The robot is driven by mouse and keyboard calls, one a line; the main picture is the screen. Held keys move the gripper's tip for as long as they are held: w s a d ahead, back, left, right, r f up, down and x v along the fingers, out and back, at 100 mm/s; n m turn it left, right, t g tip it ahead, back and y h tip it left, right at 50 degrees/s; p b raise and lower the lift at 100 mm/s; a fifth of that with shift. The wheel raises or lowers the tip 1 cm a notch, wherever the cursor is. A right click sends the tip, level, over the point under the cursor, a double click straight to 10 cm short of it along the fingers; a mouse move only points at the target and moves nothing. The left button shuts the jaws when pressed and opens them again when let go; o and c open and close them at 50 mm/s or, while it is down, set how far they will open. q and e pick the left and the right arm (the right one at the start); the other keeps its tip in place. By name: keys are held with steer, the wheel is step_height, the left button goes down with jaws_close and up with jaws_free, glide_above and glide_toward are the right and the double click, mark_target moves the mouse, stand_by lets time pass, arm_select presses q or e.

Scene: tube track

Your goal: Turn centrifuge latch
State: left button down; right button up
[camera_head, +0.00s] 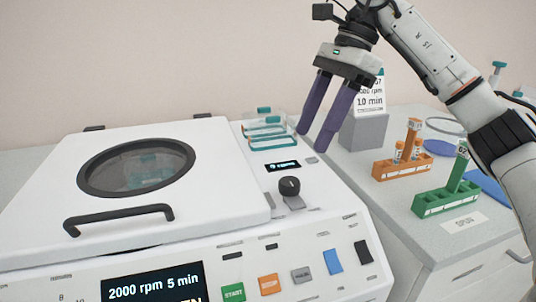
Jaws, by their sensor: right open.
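The white centrifuge (330,220) fills the lower left and middle. Its lid (215,165) looks closed, with a round dark window (136,168) and a black handle (118,216). A black latch knob (289,187) sits on the top panel right of the lid, below a small dark display (283,166). My right gripper (314,142) is open and empty. Its two purple fingers point down above the panel, up and to the right of the knob and apart from it. My left gripper is not in view.
A front screen (150,286) reads 2000 rpm 5 min, beside coloured buttons such as green START (233,293). A clear teal-edged rack (268,134) stands behind the panel. On the right bench are orange (390,172) and green (437,205) tube racks and a grey block with a card (365,130).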

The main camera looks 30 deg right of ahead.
mark_target(290, 181)
steer(key=b+x, duration=0.3)
steer(key=x, duration=0.7)
steer(key=shift+b, duration=0.3)
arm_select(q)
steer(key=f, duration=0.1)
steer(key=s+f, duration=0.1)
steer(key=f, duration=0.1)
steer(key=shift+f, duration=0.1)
arm_select(e)
steer(key=c, duration=1.1)
